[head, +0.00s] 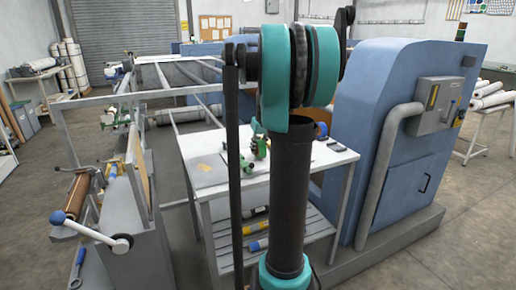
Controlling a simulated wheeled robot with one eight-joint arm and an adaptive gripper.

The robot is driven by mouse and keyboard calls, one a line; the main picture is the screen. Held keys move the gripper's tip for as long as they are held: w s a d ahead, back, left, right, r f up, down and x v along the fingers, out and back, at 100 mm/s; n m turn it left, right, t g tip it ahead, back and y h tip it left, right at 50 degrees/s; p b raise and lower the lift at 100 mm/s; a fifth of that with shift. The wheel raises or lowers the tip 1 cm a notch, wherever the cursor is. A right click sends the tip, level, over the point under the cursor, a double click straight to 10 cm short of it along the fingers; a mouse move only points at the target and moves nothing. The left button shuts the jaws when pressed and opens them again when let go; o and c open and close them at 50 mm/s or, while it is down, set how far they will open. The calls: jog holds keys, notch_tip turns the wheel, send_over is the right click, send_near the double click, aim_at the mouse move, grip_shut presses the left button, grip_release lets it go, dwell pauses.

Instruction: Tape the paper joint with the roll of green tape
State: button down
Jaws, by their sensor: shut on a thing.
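My gripper is not visible; my teal and black arm fills the middle of the head view. Small green objects (261,149) sit on the white-topped table (208,172), just left of my upright arm link. They are too small and too partly covered to tell whether one is the roll of green tape. I cannot make out the paper joint.
A blue machine housing (402,165) with a grey pipe and control box stands on the right. A grey frame with rollers (181,74) runs along the left. Open floor (455,235) shows at right.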

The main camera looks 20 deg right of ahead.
jog(key=shift+f, duration=0.2)
jog(key=shift+w, duration=0.2)
jog(key=shift+w+r, duration=0.1)
jog(key=shift+w, duration=0.3)
jog(key=shift+w, duration=0.15)
dwell(0.5)
jog(key=shift+w, duration=0.35)
jog(key=shift+w+a, duration=0.1)
jog(key=shift+w, duration=0.15)
jog(key=shift+w+f, duration=0.2)
jog(key=shift+w, duration=0.05)
dwell(0.4)
jog(key=shift+w, duration=0.2)
